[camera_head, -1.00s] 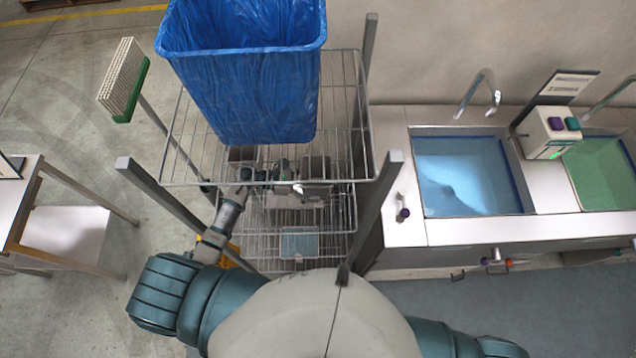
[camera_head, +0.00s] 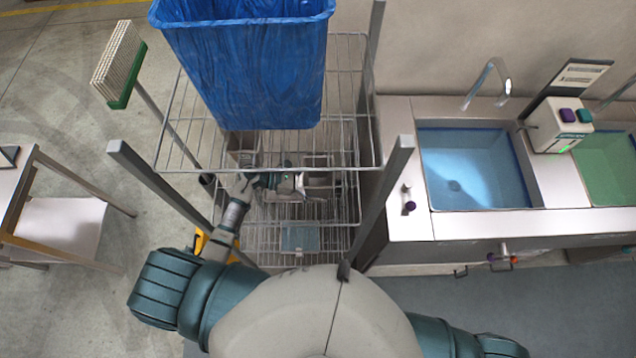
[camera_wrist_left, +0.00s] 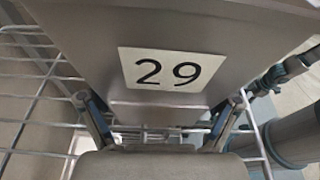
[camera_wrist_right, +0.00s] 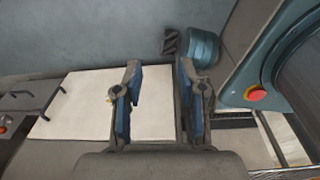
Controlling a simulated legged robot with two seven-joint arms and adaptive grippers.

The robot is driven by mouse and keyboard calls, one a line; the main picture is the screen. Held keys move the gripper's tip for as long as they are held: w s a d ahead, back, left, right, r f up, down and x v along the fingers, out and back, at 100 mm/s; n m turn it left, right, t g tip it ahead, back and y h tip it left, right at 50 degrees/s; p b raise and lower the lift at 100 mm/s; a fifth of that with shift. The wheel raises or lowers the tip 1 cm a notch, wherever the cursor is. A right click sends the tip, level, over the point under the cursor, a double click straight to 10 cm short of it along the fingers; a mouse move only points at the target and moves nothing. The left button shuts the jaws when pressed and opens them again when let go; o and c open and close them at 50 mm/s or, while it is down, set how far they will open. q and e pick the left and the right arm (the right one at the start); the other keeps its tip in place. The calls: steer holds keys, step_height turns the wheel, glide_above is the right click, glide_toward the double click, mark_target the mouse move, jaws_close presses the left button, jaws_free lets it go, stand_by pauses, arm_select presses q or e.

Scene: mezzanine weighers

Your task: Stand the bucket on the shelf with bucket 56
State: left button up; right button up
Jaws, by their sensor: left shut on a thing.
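A grey-brown bucket marked 29 (camera_wrist_left: 165,30) fills the upper part of the left wrist view. My left gripper (camera_wrist_left: 161,100) is shut on it, with a finger at each side below the label. In the head view my left gripper (camera_head: 298,183) reaches into the wire rack (camera_head: 175,170) from the left, beneath the blue bag. The held bucket is hard to make out there. A grey container (camera_head: 242,143) stands deeper in the rack to the left; its number is not readable. My right gripper (camera_wrist_right: 158,70) is open and empty in the right wrist view.
Rack posts (camera_head: 385,195) rise on both sides. A broom (camera_head: 120,65) leans at the left. A sink counter (camera_head: 455,225) stands close on the right, a small table (camera_head: 60,225) at the left.

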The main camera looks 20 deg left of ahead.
arm_select(q)
steer(key=shift+a, duration=0.4)
steer(key=shift+f, duration=0.1)
steer(key=shift+d+f+b, duration=0.15)
steer(key=shift+d+b, duration=0.2)
steer(key=shift+d+f, duration=0.15)
steer(key=shift+f, duration=0.05)
steer(key=o, duration=1.4)
steer(key=shift+a, duration=0.25)
arm_select(e)
steer(key=shift+s+a+f, duration=0.1)
steer(key=shift+a+f, duration=0.25)
steer(key=shift+f, duration=0.15)
arm_select(q)
steer(key=shift+a, duration=0.1)
arm_select(e)
steer(key=shift+a, duration=0.1)
